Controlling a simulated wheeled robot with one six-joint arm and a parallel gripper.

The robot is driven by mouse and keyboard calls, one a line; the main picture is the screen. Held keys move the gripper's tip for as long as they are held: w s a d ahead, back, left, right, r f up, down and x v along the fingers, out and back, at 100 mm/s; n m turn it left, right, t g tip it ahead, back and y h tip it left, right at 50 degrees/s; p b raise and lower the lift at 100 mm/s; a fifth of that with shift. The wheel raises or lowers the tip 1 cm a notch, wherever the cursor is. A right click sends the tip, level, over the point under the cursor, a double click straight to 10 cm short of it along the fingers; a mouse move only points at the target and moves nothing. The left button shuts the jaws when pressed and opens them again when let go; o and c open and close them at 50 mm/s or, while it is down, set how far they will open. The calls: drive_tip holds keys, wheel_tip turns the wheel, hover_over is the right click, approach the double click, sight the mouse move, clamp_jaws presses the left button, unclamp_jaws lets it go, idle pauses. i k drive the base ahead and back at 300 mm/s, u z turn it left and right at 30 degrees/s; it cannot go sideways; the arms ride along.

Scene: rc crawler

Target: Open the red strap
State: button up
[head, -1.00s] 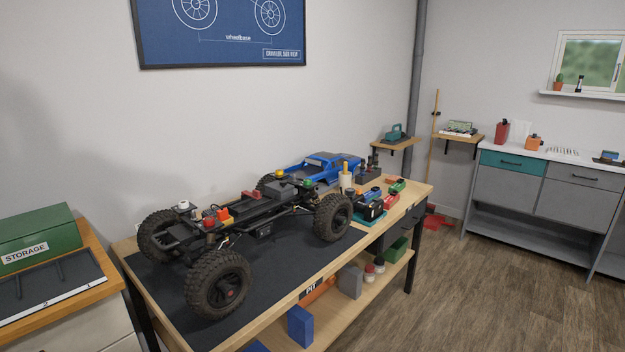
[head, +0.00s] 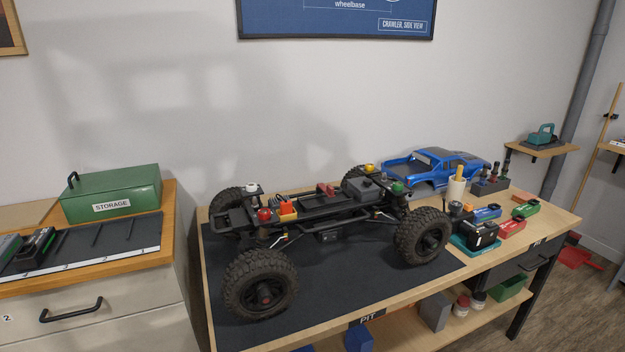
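The crawler chassis (head: 330,208) stands on its wheels on a dark mat on the workbench, its body shell off. A small dark red piece (head: 325,189) sits upright on the middle of the chassis and looks like the red strap. It is too small to tell how it is fastened. A brighter red round cap (head: 264,214) and an orange block (head: 287,208) sit nearer the left end. My gripper is not in view.
The workbench (head: 378,306) fills the centre, with a blue truck body (head: 436,167) and several coloured packs, including a red one (head: 511,227), at its right. A green storage box (head: 112,192) stands on the left cabinet. Floor shows at far right.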

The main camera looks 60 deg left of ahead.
sight(328, 189)
drive_tip(key=u, duration=0.7)
drive_tip(key=i, duration=0.75)
drive_tip(key=u, duration=1.1)
drive_tip(key=i, duration=0.25)
drive_tip(key=u, duration=0.15)
